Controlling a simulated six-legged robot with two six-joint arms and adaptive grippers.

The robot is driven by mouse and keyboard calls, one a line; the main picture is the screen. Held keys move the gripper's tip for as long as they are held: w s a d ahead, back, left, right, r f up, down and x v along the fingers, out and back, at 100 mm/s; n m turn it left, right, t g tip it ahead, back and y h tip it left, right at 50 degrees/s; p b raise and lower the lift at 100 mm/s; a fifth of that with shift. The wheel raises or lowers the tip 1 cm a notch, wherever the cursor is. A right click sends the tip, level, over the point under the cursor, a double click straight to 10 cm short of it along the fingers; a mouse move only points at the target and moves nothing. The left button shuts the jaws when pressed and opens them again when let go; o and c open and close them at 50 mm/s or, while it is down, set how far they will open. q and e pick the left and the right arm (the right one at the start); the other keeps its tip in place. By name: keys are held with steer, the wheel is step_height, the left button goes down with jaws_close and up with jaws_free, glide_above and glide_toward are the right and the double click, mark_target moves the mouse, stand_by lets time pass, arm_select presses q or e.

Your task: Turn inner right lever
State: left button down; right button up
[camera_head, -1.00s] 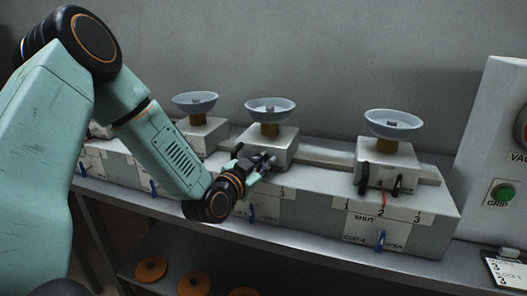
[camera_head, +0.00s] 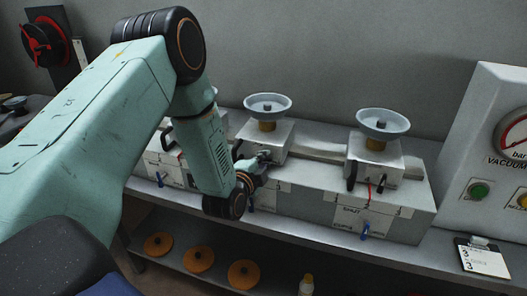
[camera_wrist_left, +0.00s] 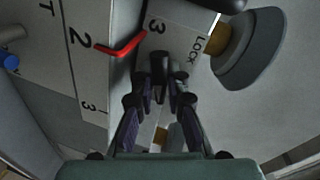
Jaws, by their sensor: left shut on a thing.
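The block with a grey suction cup (camera_head: 267,104) second from the right stands on a white rail housing. My left gripper (camera_head: 262,158) is at the front face of this block, and its arm hides the block's lower left. In the left wrist view, the gripper fingers (camera_wrist_left: 159,90) are closed together on a dark lever (camera_wrist_left: 158,62) beside the printed 3 and LOCK. A red pointer (camera_wrist_left: 122,49) lies between the printed 2 and 3. The lever is largely hidden by the fingertips. My right gripper is not in view.
The rightmost block (camera_head: 376,157) has its own suction cup and black levers. A grey panel (camera_head: 495,150) with a gauge and buttons stands at the right. A clipboard (camera_head: 483,260) lies before it. Orange discs (camera_head: 199,259) sit on the lower shelf.

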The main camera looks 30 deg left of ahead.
arm_select(q)
steer(key=shift+s+f+m+y+p, duration=0.15)
steer(key=shift+m+y+p, duration=0.25)
steer(key=shift+m+p, duration=0.8)
steer(key=shift+f+m, duration=0.15)
steer(key=shift+m, duration=0.15)
steer(key=c, duration=1.3)
jaws_free()
steer(key=shift+c, duration=0.2)
steer(key=shift+r, duration=0.2)
steer(key=v, duration=1.2)
